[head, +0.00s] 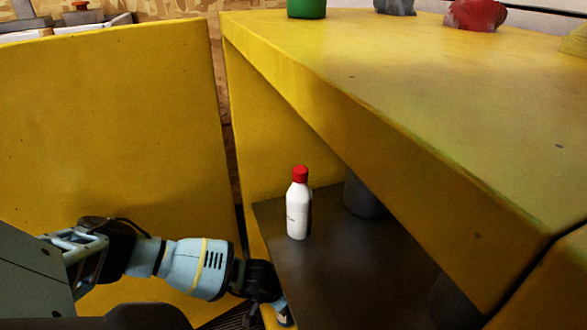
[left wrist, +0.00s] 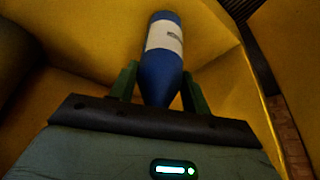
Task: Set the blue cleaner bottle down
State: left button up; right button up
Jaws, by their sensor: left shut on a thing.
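The blue cleaner bottle (left wrist: 162,70) has a white label and is held between the two green fingers of my left gripper (left wrist: 158,82) in the left wrist view. In the head view my left gripper (head: 276,304) is low, beside the near left edge of the dark shelf (head: 345,270). Only a small part of the bottle (head: 285,319) shows there, at the bottom edge of the picture. Whether it touches anything beneath is hidden. My right gripper is not in view.
The yellow tabletop (head: 430,80) overhangs the shelf. A yellow panel (head: 110,130) stands left. The shelf's near middle is clear.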

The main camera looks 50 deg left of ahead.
pick_arm(q)
jog(key=w, duration=0.1)
jog(key=w+f+b, duration=0.1)
jog(key=w+b, duration=0.1)
jog(key=shift+w+f, duration=0.3)
jog(key=shift+w, duration=0.05)
jog(key=shift+f+b, duration=0.2)
jog(key=shift+b, duration=0.1)
jog(key=o, duration=1)
jog(key=shift+r, duration=0.1)
